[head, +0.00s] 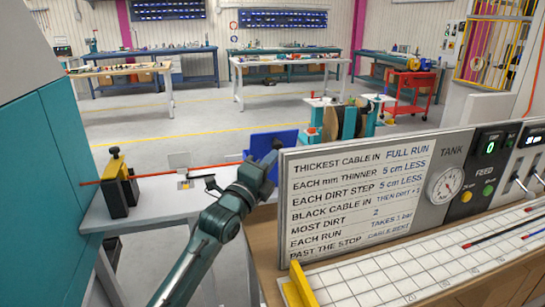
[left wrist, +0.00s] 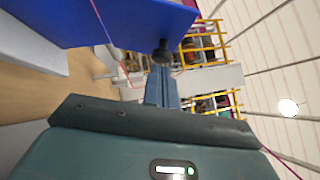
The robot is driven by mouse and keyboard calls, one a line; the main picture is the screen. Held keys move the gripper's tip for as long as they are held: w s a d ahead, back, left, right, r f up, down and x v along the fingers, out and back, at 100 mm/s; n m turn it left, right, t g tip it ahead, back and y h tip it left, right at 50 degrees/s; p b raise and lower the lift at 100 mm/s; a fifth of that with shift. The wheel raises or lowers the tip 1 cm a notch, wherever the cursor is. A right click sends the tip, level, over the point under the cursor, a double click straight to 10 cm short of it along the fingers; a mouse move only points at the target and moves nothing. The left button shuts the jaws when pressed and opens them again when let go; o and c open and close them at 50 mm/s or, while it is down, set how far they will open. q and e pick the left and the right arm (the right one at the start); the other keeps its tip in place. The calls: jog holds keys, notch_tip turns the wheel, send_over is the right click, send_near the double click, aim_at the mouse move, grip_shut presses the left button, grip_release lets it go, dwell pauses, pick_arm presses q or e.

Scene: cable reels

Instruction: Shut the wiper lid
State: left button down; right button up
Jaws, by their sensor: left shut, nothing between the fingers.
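A large blue panel (left wrist: 120,20) also fills the top of the left wrist view. My left gripper (head: 274,148) is at the blue panel's near side in the head view. In the left wrist view its closed fingers (left wrist: 162,55) reach the panel's lower edge; I cannot tell whether they touch. Nothing shows between the fingers. My right gripper is not in view.
A red-orange cable (head: 140,176) runs above the side bench (head: 150,208) from a black and yellow clamp (head: 117,185). The sign board (head: 370,185) and tank gauge (head: 443,184) stand close on the right. A reel (head: 340,120) stands behind.

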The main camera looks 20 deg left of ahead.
pick_arm(q)
jog(key=shift+w+d+r, duration=0.1)
jog(key=shift+w, duration=0.4)
